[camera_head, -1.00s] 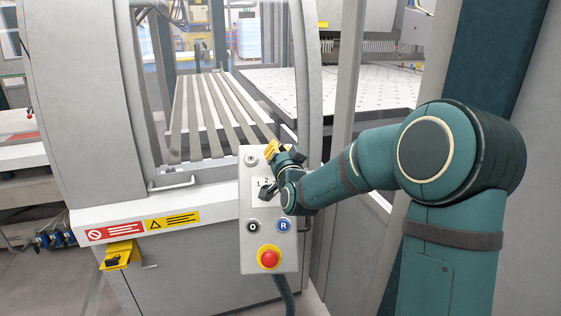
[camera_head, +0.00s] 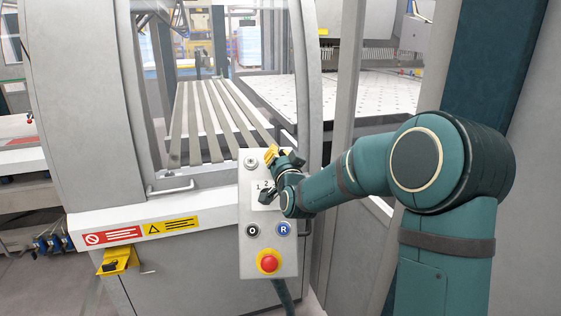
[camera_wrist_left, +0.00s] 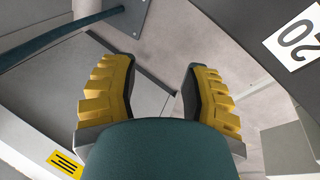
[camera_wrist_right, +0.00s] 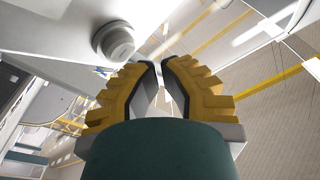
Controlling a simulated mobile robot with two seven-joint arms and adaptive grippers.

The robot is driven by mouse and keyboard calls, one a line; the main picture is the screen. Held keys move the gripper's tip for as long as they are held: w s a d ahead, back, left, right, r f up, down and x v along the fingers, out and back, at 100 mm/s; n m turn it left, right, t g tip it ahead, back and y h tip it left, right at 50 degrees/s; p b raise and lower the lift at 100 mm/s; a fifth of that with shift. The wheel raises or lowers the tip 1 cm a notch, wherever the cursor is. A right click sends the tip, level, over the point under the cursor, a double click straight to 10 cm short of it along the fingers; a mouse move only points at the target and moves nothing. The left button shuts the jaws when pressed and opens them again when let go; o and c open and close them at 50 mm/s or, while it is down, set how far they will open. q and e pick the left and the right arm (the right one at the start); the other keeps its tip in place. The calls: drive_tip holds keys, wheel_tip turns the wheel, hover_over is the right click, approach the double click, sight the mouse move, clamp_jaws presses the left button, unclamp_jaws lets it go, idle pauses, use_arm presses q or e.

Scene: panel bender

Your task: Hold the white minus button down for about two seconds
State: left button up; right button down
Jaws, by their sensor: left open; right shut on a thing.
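The grey control box (camera_head: 246,258) hangs on the front of the machine. Its "O" button (camera_head: 252,230) is dark, its "R" button (camera_head: 284,228) is blue, and a black selector (camera_head: 267,196) sits by the "1 2" label. I can make out no minus sign on any button. A pale round button (camera_head: 251,162) shows at the top; a pale round knob (camera_wrist_right: 113,40) shows in the right wrist view. My right gripper (camera_head: 271,154) is at the box's upper right, jaws nearly together on something I cannot make out. My left gripper (camera_wrist_left: 158,85) is open and empty.
A red emergency stop (camera_head: 268,263) with a yellow surround is low on the box. A machine handle (camera_head: 170,187) and a yellow bracket (camera_head: 119,259) are to the left. A grey upright frame (camera_head: 343,110) stands behind my right arm.

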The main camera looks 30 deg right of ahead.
idle(0.8)
drive_tip(key=shift+w+d+f+b, duration=0.15)
drive_tip(key=shift+w+f+b, duration=0.15)
drive_tip(key=shift+b, duration=0.4)
drive_tip(key=shift+w+d+f+b, duration=0.2)
drive_tip(key=shift+w+f+b, duration=0.1)
drive_tip(key=shift+b, duration=0.2)
idle(0.5)
drive_tip(key=shift+s+a+r, duration=0.1)
drive_tip(key=shift+r, duration=0.05)
idle(1.5)
drive_tip(key=shift+s+a+r, duration=0.25)
drive_tip(key=shift+s+r, duration=0.2)
drive_tip(key=shift+s, duration=0.1)
drive_tip(key=shift+s+a+r, duration=0.45)
drive_tip(key=shift+s+r, duration=0.35)
drive_tip(key=shift+s, duration=0.05)
drive_tip(key=shift+s+a+r, duration=0.45)
drive_tip(key=shift+s+r, duration=0.3)
drive_tip(key=shift+s, duration=0.1)
